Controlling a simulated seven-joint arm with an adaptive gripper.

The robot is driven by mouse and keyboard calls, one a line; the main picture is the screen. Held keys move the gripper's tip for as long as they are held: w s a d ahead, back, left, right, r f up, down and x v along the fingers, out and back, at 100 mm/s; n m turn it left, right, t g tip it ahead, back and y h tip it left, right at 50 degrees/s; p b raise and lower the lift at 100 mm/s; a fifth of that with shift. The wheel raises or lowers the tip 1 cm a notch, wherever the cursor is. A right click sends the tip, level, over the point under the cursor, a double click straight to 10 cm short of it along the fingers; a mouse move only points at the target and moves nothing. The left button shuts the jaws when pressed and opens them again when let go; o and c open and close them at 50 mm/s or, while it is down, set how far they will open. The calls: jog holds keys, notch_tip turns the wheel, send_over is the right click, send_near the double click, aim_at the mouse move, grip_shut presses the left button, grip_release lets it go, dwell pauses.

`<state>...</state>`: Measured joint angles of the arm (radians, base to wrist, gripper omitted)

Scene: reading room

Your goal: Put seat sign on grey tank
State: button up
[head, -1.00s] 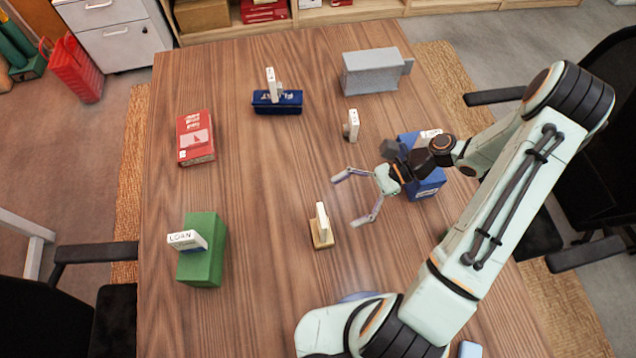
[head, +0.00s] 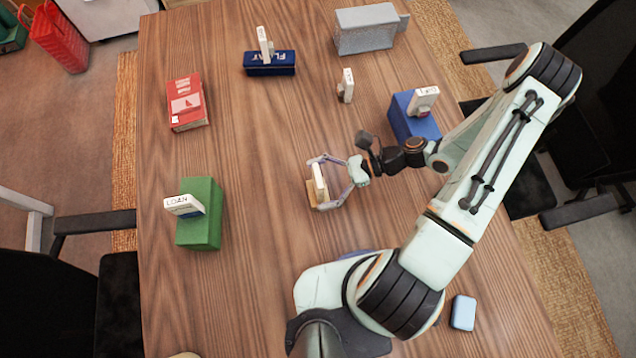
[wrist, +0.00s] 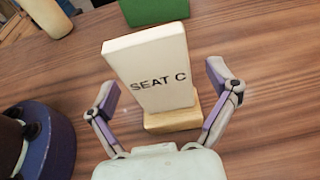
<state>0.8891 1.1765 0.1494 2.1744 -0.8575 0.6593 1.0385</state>
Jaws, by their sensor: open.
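The seat sign (wrist: 157,75) is a cream plate lettered "SEAT C", upright in a small wooden base on the table. It also shows in the head view (head: 319,181). My gripper (head: 315,184) is open, with one finger on each side of the sign. In the wrist view my gripper (wrist: 165,92) shows a gap between each finger and the sign. The grey tank (head: 366,30) is a grey box with a small block on its right end, at the far right of the table.
A blue box (head: 412,122) with a white sign stands right of my gripper. A small white sign (head: 346,86) stands between my gripper and the tank. A navy box (head: 268,64), a red box (head: 187,108) and a green box (head: 200,225) stand to the left. The table's middle left is bare.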

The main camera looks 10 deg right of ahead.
jog(key=c, duration=1.3)
jog(key=shift+r, duration=0.1)
jog(key=shift+c, duration=0.2)
